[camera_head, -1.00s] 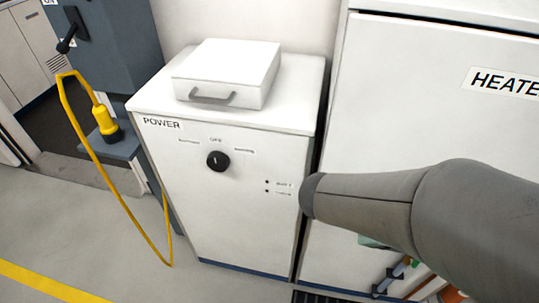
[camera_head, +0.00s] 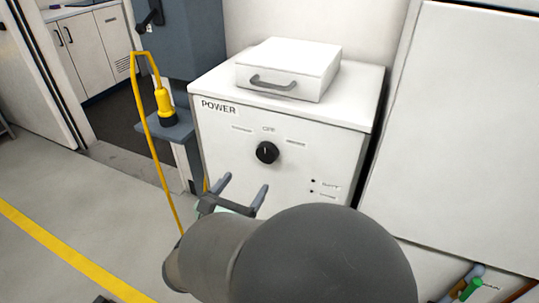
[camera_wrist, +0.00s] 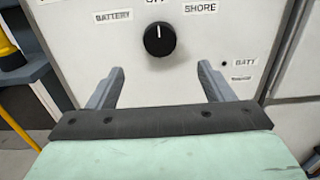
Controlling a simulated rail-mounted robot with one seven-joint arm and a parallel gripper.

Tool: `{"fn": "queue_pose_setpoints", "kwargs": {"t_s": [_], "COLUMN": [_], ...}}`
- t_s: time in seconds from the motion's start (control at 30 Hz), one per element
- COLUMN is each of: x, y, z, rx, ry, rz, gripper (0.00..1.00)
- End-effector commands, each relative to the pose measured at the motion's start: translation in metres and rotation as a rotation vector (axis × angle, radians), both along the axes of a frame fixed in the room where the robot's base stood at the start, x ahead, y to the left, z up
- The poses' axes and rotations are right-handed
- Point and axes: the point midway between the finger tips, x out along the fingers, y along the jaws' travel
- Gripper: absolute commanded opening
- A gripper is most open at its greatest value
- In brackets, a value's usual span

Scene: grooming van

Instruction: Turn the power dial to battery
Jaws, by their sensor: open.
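The power dial (camera_head: 267,152) is a round black knob on the white front of the POWER cabinet (camera_head: 350,140). In the wrist view the dial (camera_wrist: 159,39) has its white mark pointing up at the OFF label, with BATTERY (camera_wrist: 114,16) to its left and SHORE (camera_wrist: 200,8) to its right. My gripper (camera_head: 243,183) is open and empty, below and a little left of the dial in the head view. In the wrist view my gripper (camera_wrist: 160,78) has its two fingers apart, below the dial and not touching it.
A white box with a handle (camera_head: 290,70) sits on the cabinet. A yellow cable (camera_head: 150,130) with a yellow plug (camera_head: 164,103) hangs at the left. A large white cabinet (camera_head: 460,130) stands at the right.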

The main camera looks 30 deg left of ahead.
Motion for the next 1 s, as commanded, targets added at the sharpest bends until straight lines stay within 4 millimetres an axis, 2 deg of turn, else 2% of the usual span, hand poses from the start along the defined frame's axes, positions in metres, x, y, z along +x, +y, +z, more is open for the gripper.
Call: {"fn": "queue_pose_setpoints", "kwargs": {"t_s": [0.03,0.3,0.5,0.7,0.93,0.97,1.0], "x": [0.012,0.069,0.097,0.106,0.107,0.107,0.107], "y": [0.001,0.009,0.014,0.015,0.015,0.015,0.015], "z": [0.0,0.0,0.0,0.0,0.0,0.0,0.0], "rx": [0.001,0.001,0.0,0.001,0.001,0.001,0.001], "ry": [-0.001,0.0,0.0,0.001,0.001,0.001,0.001], "rz": [-0.005,-0.004,-0.003,-0.001,-0.001,-0.001,-0.001], "gripper": [0.74,0.74,0.74,0.74,0.74,0.69,0.58]}}
